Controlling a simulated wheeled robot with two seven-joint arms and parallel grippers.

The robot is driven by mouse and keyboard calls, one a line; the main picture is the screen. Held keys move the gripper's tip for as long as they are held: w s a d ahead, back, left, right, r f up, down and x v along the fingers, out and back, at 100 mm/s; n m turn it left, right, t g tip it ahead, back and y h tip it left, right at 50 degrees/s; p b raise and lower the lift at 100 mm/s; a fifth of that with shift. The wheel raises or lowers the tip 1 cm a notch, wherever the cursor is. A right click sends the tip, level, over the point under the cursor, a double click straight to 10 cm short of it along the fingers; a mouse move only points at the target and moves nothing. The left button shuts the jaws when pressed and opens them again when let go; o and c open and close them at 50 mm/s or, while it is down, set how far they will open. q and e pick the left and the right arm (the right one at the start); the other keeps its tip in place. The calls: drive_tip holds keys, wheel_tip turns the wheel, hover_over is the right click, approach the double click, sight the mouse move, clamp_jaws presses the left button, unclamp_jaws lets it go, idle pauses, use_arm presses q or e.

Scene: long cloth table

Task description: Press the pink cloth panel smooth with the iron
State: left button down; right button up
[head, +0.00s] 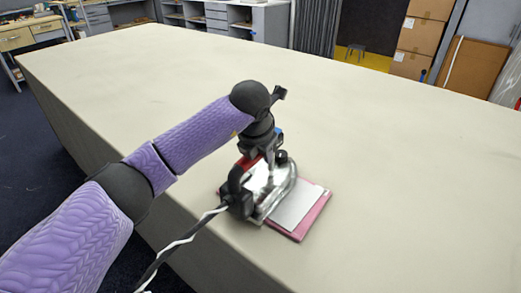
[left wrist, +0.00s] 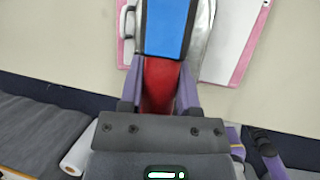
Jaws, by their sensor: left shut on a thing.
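The pink cloth panel (head: 315,217) lies flat near the table's front edge, with a white sheet (head: 297,208) on top that leaves a pink border showing. The iron (head: 284,187), silver with a dark rear and a cord, sits over the panel's left part and hides it there. I cannot tell whether its sole touches the sheet. My left gripper (head: 258,155) is above the iron, shut on its handle. In the left wrist view, the fingers (left wrist: 160,92) hold a red part, with a blue part beyond; the pink border (left wrist: 254,48) shows at right. My right gripper is not in view.
The long cloth-covered table (head: 400,150) is bare around the panel. The iron's black-and-white cord (head: 185,240) runs down over the front edge. Cardboard boxes (head: 420,35), grey cabinets (head: 225,18) and a wooden desk (head: 30,33) stand beyond the table.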

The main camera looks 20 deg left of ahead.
use_arm(q)
wheel_tip(320, 180, up, 7)
drive_tip(key=p, duration=0.5)
drive_tip(key=shift+r+p, duration=0.1)
drive_tip(key=shift+p, duration=0.2)
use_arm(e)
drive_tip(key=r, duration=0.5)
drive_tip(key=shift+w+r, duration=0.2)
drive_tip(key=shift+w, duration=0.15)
use_arm(q)
drive_tip(key=shift+w, duration=0.1)
